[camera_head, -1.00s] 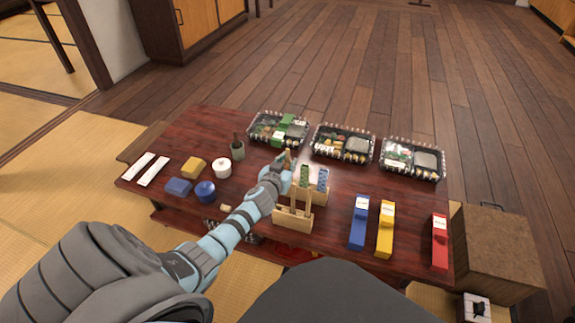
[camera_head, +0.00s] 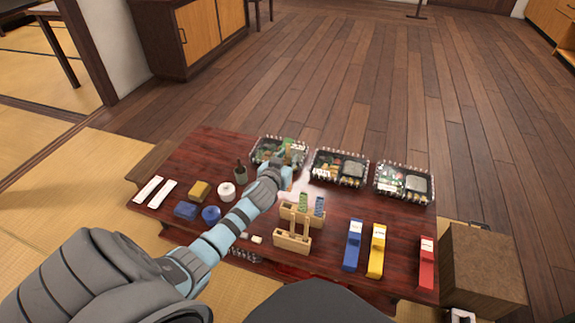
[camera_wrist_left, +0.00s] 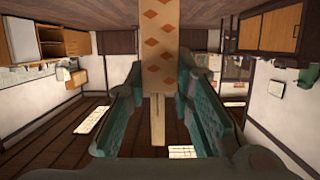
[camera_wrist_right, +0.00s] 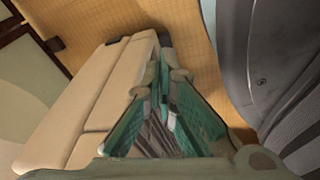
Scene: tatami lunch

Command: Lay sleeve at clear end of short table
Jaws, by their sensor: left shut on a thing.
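My left gripper (camera_head: 276,168) is shut on a cream sleeve with orange diamonds, held above the low red-brown table (camera_head: 205,150) near the left lunch box. In the left wrist view the sleeve (camera_wrist_left: 159,50) stands upright between the fingers, with a plain pale strip below it. In the head view the sleeve is small and partly hidden by the gripper. A green sleeve (camera_head: 303,201) and a blue one (camera_head: 320,205) stand in a wooden rack (camera_head: 291,241). My right gripper (camera_wrist_right: 164,78) shows only in its wrist view, its fingertips close together and empty, beside a cream cushioned thing.
Two white strips (camera_head: 148,189) lie at the table's left end. Near them are a yellow block (camera_head: 200,190), a white pot (camera_head: 226,191) and blue pieces (camera_head: 186,210). Lunch boxes (camera_head: 340,168) line the far edge. Blue, yellow and red boxes (camera_head: 427,262) lie right.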

